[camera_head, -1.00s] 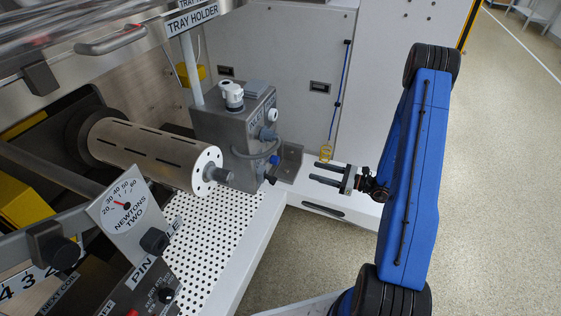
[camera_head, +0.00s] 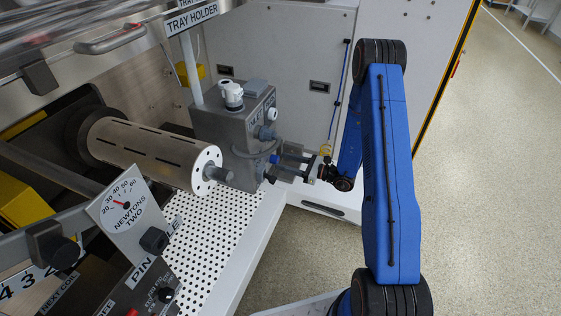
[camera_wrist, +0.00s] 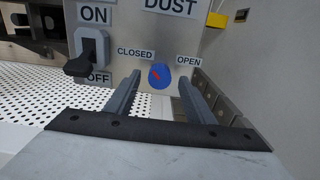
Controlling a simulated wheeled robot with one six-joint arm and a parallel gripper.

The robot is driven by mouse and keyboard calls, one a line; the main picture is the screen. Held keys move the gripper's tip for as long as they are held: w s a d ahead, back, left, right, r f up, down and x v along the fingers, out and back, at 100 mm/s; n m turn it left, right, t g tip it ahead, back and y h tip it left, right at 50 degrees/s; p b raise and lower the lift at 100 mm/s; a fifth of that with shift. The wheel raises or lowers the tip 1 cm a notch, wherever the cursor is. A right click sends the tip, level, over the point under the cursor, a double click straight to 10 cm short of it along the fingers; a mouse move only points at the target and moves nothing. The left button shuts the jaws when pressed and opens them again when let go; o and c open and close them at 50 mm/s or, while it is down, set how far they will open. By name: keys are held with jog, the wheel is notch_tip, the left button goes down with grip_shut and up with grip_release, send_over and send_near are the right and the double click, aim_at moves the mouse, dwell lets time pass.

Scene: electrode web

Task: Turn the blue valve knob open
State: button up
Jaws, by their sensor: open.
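The blue valve knob (camera_wrist: 159,76) is on the grey box's face in the wrist view, below and between a CLOSED label (camera_wrist: 135,53) and an OPEN label (camera_wrist: 188,60). A red mark on it slants up toward the CLOSED side. In the head view the blue knob (camera_head: 275,159) shows small at the box's right side. My gripper (camera_wrist: 160,84) is open, its two fingers on either side of the knob in the wrist view. I cannot tell whether they touch it. In the head view my gripper (camera_head: 280,163) is close against the box's side.
A black ON/OFF switch (camera_wrist: 88,55) sits left of the knob. A bracket plate (camera_wrist: 215,98) is close to the right finger.

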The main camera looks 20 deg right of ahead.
aim_at(275, 159)
jog(key=shift+x, duration=1.25)
jog(key=c, duration=1.1)
jog(key=shift+o, duration=0.2)
